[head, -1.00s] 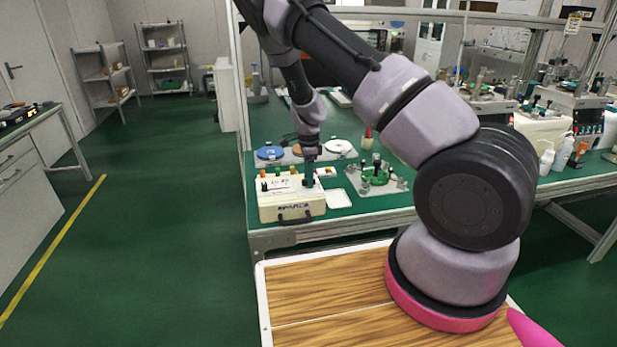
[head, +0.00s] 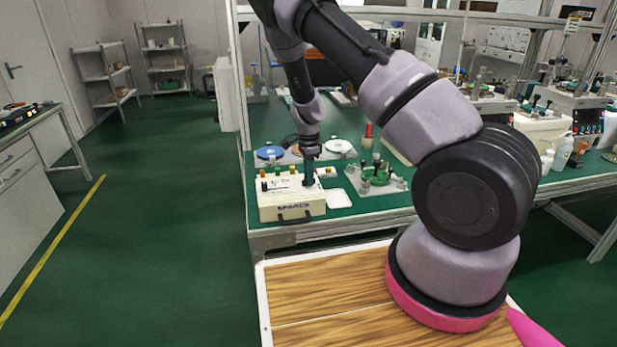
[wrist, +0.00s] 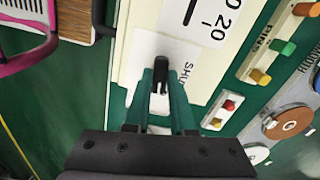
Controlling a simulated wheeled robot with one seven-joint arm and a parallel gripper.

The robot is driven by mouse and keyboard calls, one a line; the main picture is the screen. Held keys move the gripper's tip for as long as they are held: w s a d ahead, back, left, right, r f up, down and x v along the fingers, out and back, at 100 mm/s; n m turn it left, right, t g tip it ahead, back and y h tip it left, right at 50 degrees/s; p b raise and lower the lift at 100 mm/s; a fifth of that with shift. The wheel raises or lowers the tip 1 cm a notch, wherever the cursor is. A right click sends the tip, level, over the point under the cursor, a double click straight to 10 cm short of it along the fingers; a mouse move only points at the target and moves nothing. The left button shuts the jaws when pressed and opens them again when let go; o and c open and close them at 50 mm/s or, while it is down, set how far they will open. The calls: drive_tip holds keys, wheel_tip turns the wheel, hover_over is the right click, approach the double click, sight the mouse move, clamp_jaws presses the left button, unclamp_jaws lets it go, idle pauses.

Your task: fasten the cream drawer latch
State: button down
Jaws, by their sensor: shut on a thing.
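The cream drawer box (head: 290,210) sits at the near-left edge of the green workbench, with a dark handle on its front. In the wrist view its cream top (wrist: 140,30) carries white labels, one partly reading "SHU". A small black latch piece (wrist: 161,72) stands on a white plate there. My gripper (wrist: 160,84) has its green fingers closed around the black piece, one on each side. In the head view my gripper (head: 308,179) is over the right part of the box top. The fingers hide the lower part of the piece.
Colored knobs (wrist: 258,77) line the box near the gripper. Blue and white discs (head: 270,152) lie behind the box. A green fixture (head: 377,174) with metal posts stands to its right, with a white tray (head: 337,198) between them.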

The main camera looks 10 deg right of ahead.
drive_tip(key=n, duration=0.4)
drive_tip(key=shift+n, duration=0.3)
drive_tip(key=n, duration=0.3)
drive_tip(key=shift+w+n, duration=0.1)
drive_tip(key=shift+n, duration=0.3)
drive_tip(key=n, duration=0.4)
drive_tip(key=shift+n, duration=1.6)
drive_tip(key=c, duration=0.8)
unclamp_jaws()
drive_tip(key=shift+o, duration=0.2)
